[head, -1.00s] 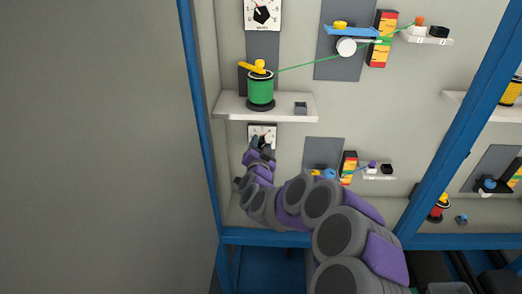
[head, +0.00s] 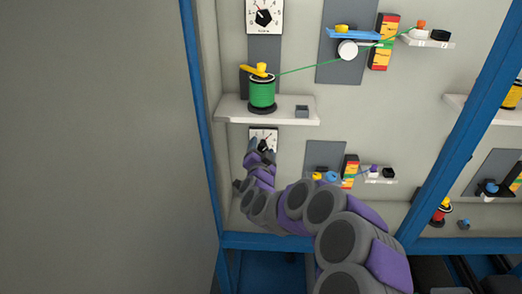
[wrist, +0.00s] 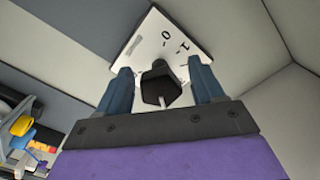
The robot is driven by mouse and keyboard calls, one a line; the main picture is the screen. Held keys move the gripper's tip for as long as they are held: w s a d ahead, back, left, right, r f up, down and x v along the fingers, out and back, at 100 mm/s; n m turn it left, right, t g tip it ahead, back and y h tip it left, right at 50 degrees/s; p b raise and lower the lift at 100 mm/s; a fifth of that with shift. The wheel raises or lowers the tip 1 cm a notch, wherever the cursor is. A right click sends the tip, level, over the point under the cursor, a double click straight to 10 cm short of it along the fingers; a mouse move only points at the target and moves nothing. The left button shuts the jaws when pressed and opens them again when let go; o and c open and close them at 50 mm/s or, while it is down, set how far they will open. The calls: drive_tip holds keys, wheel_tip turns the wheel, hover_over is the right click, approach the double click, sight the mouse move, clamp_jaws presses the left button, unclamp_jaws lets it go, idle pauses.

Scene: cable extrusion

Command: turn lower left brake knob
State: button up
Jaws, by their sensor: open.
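The lower left brake knob (wrist: 160,86) is a black knob with a white pointer mark, on a square white dial plate (wrist: 160,42) with numbers. In the head view the dial plate (head: 264,134) is on the back wall below the shelf, partly hidden by my gripper (head: 260,152). In the wrist view my gripper (wrist: 163,88) is open, with one blue-grey finger on each side of the knob. Gaps show between the fingers and the knob.
A white shelf (head: 230,109) with a green spool (head: 262,94) is just above the dial. An upper dial (head: 264,17) is higher on the wall. A blue frame post (head: 204,130) stands to the left. Coloured parts (head: 348,172) are to the right.

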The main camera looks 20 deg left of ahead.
drive_tip(key=shift+d, duration=0.1)
drive_tip(key=p+v, duration=0.2)
drive_tip(key=v, duration=0.9)
drive_tip(key=shift+s, duration=0.4)
